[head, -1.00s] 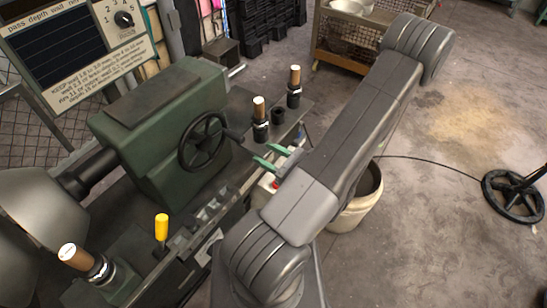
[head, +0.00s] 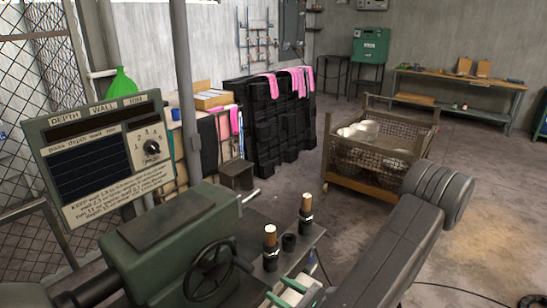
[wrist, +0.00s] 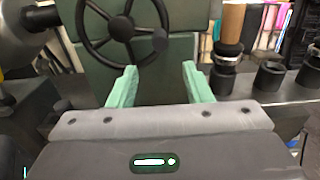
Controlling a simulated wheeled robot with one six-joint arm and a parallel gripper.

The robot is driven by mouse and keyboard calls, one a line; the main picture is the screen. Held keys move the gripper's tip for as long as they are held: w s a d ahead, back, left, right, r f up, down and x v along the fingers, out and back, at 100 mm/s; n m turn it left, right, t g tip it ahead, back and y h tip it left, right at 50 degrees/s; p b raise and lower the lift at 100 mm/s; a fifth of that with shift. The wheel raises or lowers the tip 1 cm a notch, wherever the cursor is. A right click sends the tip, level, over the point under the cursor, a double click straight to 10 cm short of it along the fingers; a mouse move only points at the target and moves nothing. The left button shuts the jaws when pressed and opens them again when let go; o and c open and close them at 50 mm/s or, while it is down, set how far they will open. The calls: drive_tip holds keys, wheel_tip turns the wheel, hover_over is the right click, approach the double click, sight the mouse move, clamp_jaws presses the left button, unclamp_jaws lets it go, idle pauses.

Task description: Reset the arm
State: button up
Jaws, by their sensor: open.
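My gripper (head: 284,292) is at the bottom of the head view, in front of the green lathe's tailstock (head: 175,240). In the wrist view my gripper (wrist: 155,88) shows two green fingers spread apart with nothing between them. The handwheel (wrist: 122,30) is just beyond the fingers in the wrist view; it also shows in the head view (head: 210,268). My arm reaches across the lower right of the head view.
Two wooden-handled tools (head: 270,243) and (head: 306,212) stand on the shelf beside the lathe, with a dark empty holder (head: 289,242) between them. A sign panel (head: 100,160) stands at left. A mesh cart (head: 375,150) holds metal bowls.

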drive_tip(key=p+x, duration=0.1)
drive_tip(key=x, duration=0.8)
drive_tip(key=shift+w+a, duration=0.3)
idle(0.3)
idle(0.4)
